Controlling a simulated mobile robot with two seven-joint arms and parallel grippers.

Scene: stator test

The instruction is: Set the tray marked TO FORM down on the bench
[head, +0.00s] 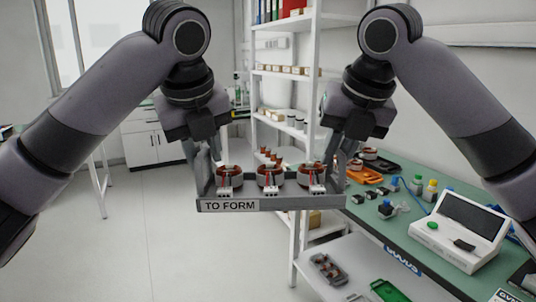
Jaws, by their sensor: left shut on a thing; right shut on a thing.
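The grey tray marked TO FORM (275,205) hangs level in mid-air in front of me, its label at the front left. Several copper-wound stators (269,179) stand in it, with smaller copper parts behind them. My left gripper (212,158) is shut on the tray's left end. My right gripper (334,155) is shut on the tray's right end. The fingertips are partly hidden by the tray's ends. The green-topped bench (372,215) is to the right, apart from the tray.
On the bench are an orange tray (366,175), several small bottles (430,190), small dark parts and a white instrument with a screen (462,228). A lower shelf holds a green tray (390,291). White shelving (300,110) stands behind my tray. The floor at left is clear.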

